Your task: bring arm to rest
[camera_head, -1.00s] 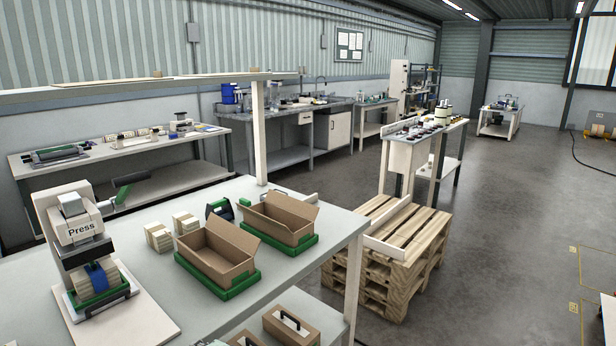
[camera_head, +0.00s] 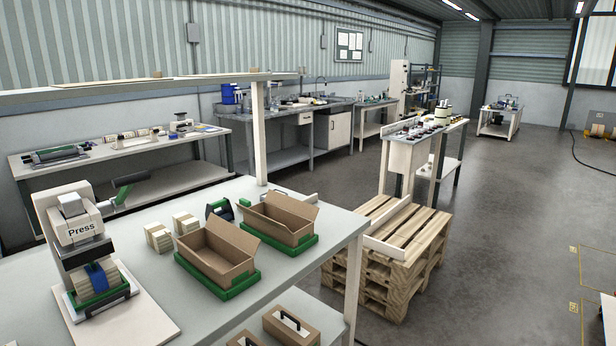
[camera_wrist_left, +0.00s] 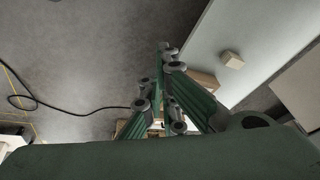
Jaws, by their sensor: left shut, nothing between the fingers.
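My left gripper (camera_wrist_left: 165,90) shows in the left wrist view, its green linkage fingers brought together with nothing held between them. It hangs above the grey floor (camera_wrist_left: 100,55), beside a pale surface (camera_wrist_left: 250,35) that bears a small light block (camera_wrist_left: 231,60). Neither gripper shows in the head view. My right gripper is in no view.
In the head view a white workbench (camera_head: 330,228) carries a press (camera_head: 85,245), two cardboard boxes (camera_head: 215,256) (camera_head: 280,217) on green trays and small wooden block stacks (camera_head: 158,237). Stacked pallets (camera_head: 385,265) stand beside it.

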